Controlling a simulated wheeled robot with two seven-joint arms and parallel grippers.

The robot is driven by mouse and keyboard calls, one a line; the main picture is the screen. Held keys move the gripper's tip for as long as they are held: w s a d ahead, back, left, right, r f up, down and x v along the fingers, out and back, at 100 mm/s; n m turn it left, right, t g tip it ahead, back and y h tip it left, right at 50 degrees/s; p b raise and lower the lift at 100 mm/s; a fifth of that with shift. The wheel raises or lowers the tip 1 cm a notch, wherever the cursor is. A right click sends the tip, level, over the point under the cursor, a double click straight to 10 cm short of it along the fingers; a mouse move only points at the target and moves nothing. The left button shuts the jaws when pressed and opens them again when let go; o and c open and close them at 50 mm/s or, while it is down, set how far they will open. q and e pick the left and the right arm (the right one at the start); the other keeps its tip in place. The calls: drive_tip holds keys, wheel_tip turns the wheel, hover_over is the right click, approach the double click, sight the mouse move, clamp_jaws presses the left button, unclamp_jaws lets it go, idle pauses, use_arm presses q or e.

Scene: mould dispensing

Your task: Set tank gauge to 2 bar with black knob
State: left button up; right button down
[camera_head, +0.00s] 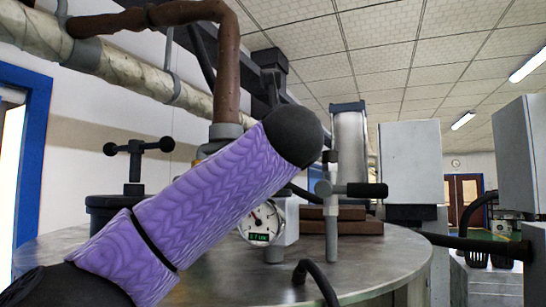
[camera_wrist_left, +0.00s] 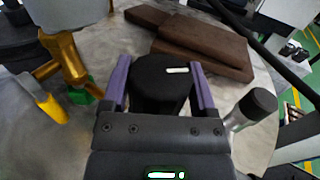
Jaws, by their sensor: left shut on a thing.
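The tank gauge (camera_head: 262,222) is a round white dial with a small green digital display, left of centre in the head view. Its digits are too small to read surely, and my purple left arm covers part of its upper left. In the left wrist view, the black knob (camera_wrist_left: 160,84) has a pale mark on top and sits between the two purple fingers of my left gripper (camera_wrist_left: 163,90). The gripper is shut on the knob. In the head view, the gripper and knob are not visible behind my arm. My right gripper is not in view.
The round metal tank top (camera_head: 375,262) carries brown blocks (camera_head: 345,220), a grey post with a black handle (camera_head: 360,190), and a black T-handle valve (camera_head: 135,160). The wrist view shows a gold pipe (camera_wrist_left: 68,60) at left and a black-topped silver cylinder (camera_wrist_left: 250,110) at right.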

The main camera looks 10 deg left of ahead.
use_arm(q)
drive_tip(key=o, duration=1.1)
drive_tip(key=shift+o, duration=0.2)
drive_tip(key=b+v, duration=0.3)
drive_tip(key=shift+s+d+f, duration=0.15)
drive_tip(key=shift+s+f, duration=0.05)
drive_tip(key=shift+f, duration=0.15)
drive_tip(key=b+v, duration=0.3)
drive_tip(key=v, duration=0.3)
drive_tip(key=shift+s+r, duration=0.3)
drive_tip(key=shift+r, duration=0.1)
